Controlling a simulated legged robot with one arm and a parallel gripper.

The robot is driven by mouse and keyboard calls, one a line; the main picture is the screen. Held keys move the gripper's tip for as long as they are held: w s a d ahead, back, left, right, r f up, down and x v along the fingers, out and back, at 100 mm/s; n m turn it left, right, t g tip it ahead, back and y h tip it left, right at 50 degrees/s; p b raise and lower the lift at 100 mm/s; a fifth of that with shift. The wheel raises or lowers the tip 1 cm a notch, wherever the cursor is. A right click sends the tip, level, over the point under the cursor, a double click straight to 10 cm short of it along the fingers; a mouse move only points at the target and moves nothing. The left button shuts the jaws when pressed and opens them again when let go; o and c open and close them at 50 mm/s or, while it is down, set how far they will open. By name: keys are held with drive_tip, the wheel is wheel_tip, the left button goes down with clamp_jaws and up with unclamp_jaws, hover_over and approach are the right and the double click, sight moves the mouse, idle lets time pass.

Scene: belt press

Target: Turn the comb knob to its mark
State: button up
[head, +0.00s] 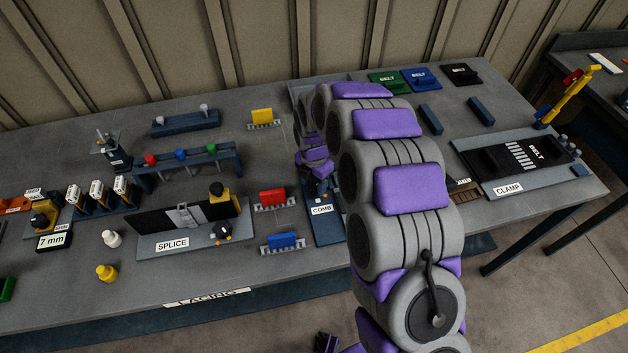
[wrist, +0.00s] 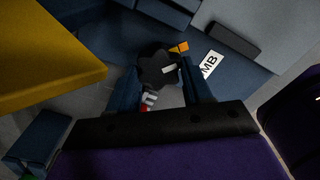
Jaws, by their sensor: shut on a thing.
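The comb knob (wrist: 157,66) is black with a lobed rim and sits between my gripper's two dark blue fingers in the wrist view. My gripper (wrist: 150,78) is shut on it. The knob carries a short white pointer line, directed toward the right. A small orange mark (wrist: 180,47) lies just off the knob's upper right edge, and the pointer is not in line with it. In the head view, my gripper (head: 320,184) is down at the blue comb plate (head: 326,234), behind the COMB label (head: 321,210). There my arm and gripper hide the knob.
A large yellow block (wrist: 40,62) is close on the left in the wrist view. Left of the comb plate stand a red block (head: 272,197), a blue block (head: 282,241) and the splice station (head: 185,238). The clamp station (head: 520,180) is at the right.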

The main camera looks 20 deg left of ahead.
sight(313, 182)
drive_tip(key=m+p, duration=0.2)
drive_tip(key=m, duration=0.1)
drive_tip(key=m+p, duration=0.1)
drive_tip(key=shift+w+a+r+m, duration=0.2)
drive_tip(key=shift+w+r+m, duration=0.15)
drive_tip(key=shift+m, duration=0.05)
drive_tip(key=m+p, duration=0.2)
drive_tip(key=m, duration=0.2)
drive_tip(key=shift+f+m+p, duration=0.1)
drive_tip(key=shift+m+p, duration=0.2)
drive_tip(key=shift+m, duration=0.1)
drive_tip(key=shift+a+m, duration=0.1)
drive_tip(key=shift+m, duration=0.2)
drive_tip(key=o, duration=1.1)
drive_tip(key=shift+f, duration=0.15)
drive_tip(key=shift+c, duration=0.2)
wheel_tip(313, 182, up, 17)
drive_tip(key=p, duration=0.1)
drive_tip(key=shift+p, duration=0.4)
